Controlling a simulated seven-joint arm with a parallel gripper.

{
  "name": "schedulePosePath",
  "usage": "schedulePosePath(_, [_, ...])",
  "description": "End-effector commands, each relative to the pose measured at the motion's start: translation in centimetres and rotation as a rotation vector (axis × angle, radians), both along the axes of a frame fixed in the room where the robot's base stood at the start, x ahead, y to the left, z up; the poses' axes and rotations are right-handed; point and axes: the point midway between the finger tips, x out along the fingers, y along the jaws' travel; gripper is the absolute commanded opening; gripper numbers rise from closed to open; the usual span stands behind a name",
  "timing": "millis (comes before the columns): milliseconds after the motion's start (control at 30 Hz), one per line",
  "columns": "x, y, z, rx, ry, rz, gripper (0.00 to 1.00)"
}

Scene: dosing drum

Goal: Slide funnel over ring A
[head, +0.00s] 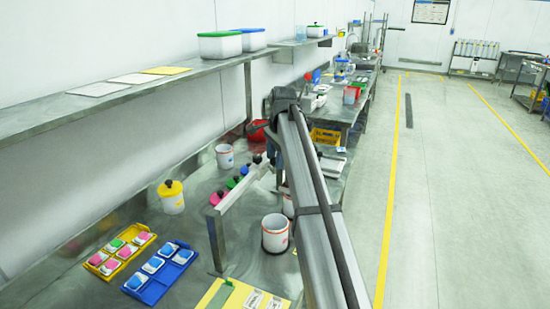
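I cannot make out a funnel or a marked ring A for certain. A pale sloping rail (237,190) on the bench carries coloured pieces with black knobs: red (216,198), green (231,184) and blue (244,171). White drums stand about it: one open in front (275,235), one farther back (225,157), and one with a yellow lid (172,199) at left. My arm reaches away over the bench's right side. The gripper end (264,130) is dark and small near a red container (256,132); its fingers cannot be made out.
A yellow tray (91,268) and a blue tray (133,291) hold coloured blocks at the front left. A yellow board (243,292) lies at the front edge. A long shelf (60,112) on metal posts overhangs the bench. Floor at right is clear.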

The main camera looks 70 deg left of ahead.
Motion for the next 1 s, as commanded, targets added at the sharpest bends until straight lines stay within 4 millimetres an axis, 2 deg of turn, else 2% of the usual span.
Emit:
schedulePosePath(100, [0.0, 0.1, 0.0, 0.001, -0.001, 0.000, 0.58])
schedulePosePath(467, [-0.1, -0.2, 0.5, -0.001, 0.001, 0.000, 0.58])
schedulePosePath(667, [0.0, -0.6, 3.0, 0.001, 0.001, 0.000, 0.58])
schedulePosePath(1000, [0.3, -1.8, 9.5, 0.001, 0.000, 0.000, 0.58])
